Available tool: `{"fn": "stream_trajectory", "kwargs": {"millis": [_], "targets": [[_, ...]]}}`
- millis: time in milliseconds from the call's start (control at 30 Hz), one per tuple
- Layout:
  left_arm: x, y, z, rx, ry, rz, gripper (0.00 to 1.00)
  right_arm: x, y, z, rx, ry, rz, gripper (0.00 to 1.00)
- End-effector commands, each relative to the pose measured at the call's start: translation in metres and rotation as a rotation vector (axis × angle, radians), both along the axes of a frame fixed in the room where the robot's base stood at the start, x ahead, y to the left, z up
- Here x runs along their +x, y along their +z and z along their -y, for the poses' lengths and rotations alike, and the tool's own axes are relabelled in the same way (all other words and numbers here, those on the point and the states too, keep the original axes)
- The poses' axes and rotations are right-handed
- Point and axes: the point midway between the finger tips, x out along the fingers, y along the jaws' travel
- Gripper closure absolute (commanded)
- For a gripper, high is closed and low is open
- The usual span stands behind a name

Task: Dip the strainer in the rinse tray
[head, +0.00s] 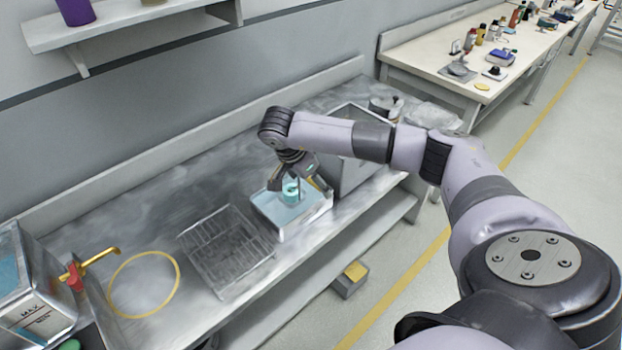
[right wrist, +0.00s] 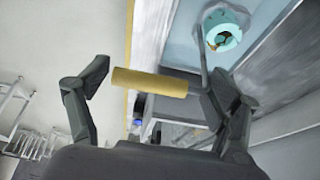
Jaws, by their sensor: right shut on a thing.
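The rinse tray (head: 282,236) is a pale rectangular tray of light blue liquid on the grey bench, also in the right wrist view (right wrist: 275,50). The teal strainer (head: 291,190) is over the tray; I cannot tell whether it touches the liquid. In the right wrist view the strainer (right wrist: 224,38) is a round cup with small orange-brown bits inside and a thin rod. My right gripper (head: 300,184) is above the tray, shut on the strainer's tan handle (right wrist: 150,82). My left gripper is not in view.
A wire rack (head: 226,248) stands left of the tray. A yellow ring (head: 145,285) lies farther left, near a tank (head: 32,295) with a brass tap (head: 95,260). A large grey box (head: 362,172) stands close on the tray's right. A wall shelf (head: 150,15) hangs above.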

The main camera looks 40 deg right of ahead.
Motion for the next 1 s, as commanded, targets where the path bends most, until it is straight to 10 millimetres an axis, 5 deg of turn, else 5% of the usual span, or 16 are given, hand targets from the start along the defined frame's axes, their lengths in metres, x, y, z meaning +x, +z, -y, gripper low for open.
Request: {"fn": "stream_trajectory", "kwargs": {"millis": [500,1000], "targets": [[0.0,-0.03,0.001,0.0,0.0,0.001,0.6,0.001,-0.037,0.0,-0.001,-0.001,0.005,0.71],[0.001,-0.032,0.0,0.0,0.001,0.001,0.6,0.001,-0.041,0.0,0.0,-0.001,0.005,0.72]]}}
